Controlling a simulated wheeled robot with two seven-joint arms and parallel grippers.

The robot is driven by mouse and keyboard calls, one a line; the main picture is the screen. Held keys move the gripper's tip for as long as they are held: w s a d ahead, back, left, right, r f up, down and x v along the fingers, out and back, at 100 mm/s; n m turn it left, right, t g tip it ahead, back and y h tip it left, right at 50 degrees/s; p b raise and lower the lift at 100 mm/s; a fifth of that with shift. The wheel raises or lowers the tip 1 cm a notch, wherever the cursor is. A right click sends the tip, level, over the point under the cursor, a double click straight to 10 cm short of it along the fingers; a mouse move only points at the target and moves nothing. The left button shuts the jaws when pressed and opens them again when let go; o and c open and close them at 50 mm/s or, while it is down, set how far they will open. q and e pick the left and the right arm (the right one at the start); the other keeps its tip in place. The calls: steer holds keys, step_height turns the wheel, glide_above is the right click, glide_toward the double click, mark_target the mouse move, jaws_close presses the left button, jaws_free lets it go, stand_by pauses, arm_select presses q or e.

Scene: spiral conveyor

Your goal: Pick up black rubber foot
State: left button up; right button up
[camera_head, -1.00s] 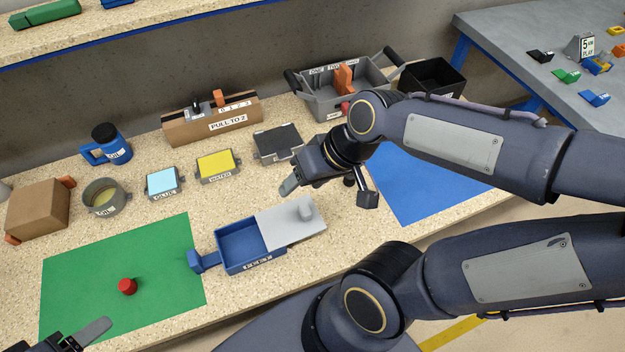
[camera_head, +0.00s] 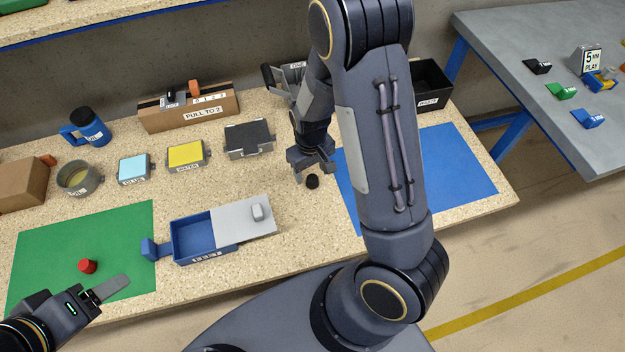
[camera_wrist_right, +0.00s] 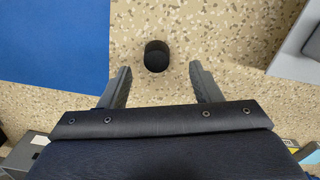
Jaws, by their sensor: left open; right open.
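The black rubber foot (camera_head: 312,181) is a small dark cylinder standing on the speckled bench, left of the blue mat. In the right wrist view the foot (camera_wrist_right: 156,56) lies ahead of the fingertips, between their lines. My right gripper (camera_head: 312,170) is open and points down just above and behind the foot; it also shows in the right wrist view (camera_wrist_right: 158,80), with nothing between its fingers. My left gripper (camera_head: 108,290) is open and empty over the front edge of the green mat, at the lower left.
A blue box (camera_head: 192,238) with a grey sliding lid (camera_head: 243,220) stands left of the foot. The blue mat (camera_head: 455,175) lies to the right. Grey, yellow and light blue trays and a black bin (camera_head: 432,85) stand farther back. A red piece (camera_head: 87,266) is on the green mat (camera_head: 130,225).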

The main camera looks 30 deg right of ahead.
mark_target(312, 178)
steer(key=f, duration=0.4)
steer(key=shift+d+f, duration=0.2)
steer(key=shift+f, duration=0.1)
steer(key=c, duration=1.1)
